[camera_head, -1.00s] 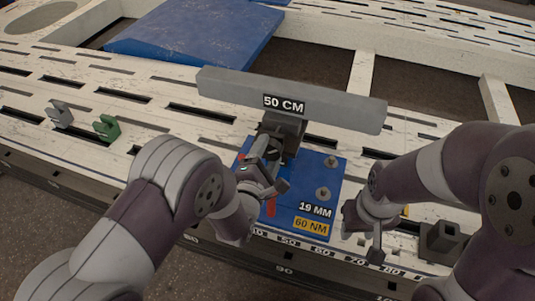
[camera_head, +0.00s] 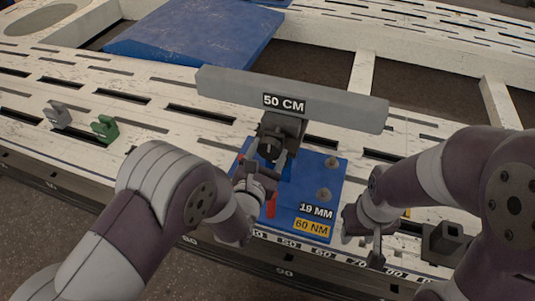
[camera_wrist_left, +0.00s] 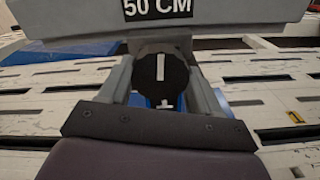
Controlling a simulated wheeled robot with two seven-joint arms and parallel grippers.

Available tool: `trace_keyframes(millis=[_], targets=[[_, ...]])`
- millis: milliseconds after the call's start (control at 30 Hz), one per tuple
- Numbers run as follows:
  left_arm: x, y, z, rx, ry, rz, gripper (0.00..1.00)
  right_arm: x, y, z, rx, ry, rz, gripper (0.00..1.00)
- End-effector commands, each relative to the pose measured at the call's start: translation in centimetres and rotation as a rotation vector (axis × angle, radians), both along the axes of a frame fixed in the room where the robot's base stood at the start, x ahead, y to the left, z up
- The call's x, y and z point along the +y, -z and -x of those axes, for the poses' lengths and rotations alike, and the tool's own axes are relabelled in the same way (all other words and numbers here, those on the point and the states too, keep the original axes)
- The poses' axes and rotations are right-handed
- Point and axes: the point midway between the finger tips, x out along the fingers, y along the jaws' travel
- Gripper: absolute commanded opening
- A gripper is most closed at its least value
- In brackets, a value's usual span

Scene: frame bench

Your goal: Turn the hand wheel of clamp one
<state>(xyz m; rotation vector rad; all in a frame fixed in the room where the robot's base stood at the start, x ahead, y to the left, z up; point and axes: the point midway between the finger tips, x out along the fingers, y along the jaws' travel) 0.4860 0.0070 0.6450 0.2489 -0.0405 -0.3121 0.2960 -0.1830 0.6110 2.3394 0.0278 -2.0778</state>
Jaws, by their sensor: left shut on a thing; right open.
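The clamp (camera_head: 283,127) stands on a blue base plate (camera_head: 330,182) below a grey beam (camera_head: 335,108) labelled "50 CM". Its dark round hand wheel (camera_wrist_left: 161,75) has an upright white mark in the left wrist view. My left gripper (camera_head: 268,158) is shut on the wheel, one finger on each side of it. The gripper partly hides the wheel in the head view. My right gripper (camera_head: 362,238) is open and empty by the right front corner of the base plate.
The plate carries studs (camera_head: 324,194), a red part (camera_head: 271,205) and labels "19 MM" and "60 NM". Small grey (camera_head: 58,114) and green (camera_head: 104,128) blocks stand at left on the slotted white bench (camera_head: 165,88). A dark block (camera_head: 445,243) is at right.

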Motion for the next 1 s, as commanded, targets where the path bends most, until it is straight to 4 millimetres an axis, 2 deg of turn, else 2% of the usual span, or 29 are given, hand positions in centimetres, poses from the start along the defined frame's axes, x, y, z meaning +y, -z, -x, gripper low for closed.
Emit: trace_keyframes(millis=[300, 800, 833, 867, 900, 1000], targets=[[0.01, 0.15, 0.04, 0.033, 0.000, 0.089, 0.33, 0.00, 0.26, 0.00, 0.000, 0.000, 0.000, 0.43], [0.01, 0.15, 0.06, 0.038, 0.000, 0.104, 0.33, 0.00, 0.28, 0.00, 0.000, 0.000, 0.000, 0.43], [0.00, 0.15, 0.05, 0.038, 0.000, 0.104, 0.73, 0.00, 0.28, 0.00, 0.000, 0.000, 0.000, 0.43], [0.00, 0.15, 0.05, 0.038, 0.000, 0.103, 0.82, 0.00, 0.28, 0.00, 0.000, 0.000, 0.000, 0.43], [0.00, 0.14, 0.05, 0.038, 0.000, 0.103, 0.89, 0.00, 0.28, 0.00, 0.000, 0.000, 0.000, 0.43], [0.00, 0.10, 0.04, 0.037, 0.000, 0.104, 0.89, 0.00, 0.27, 0.00, 0.000, 0.000, 0.000, 0.43]])
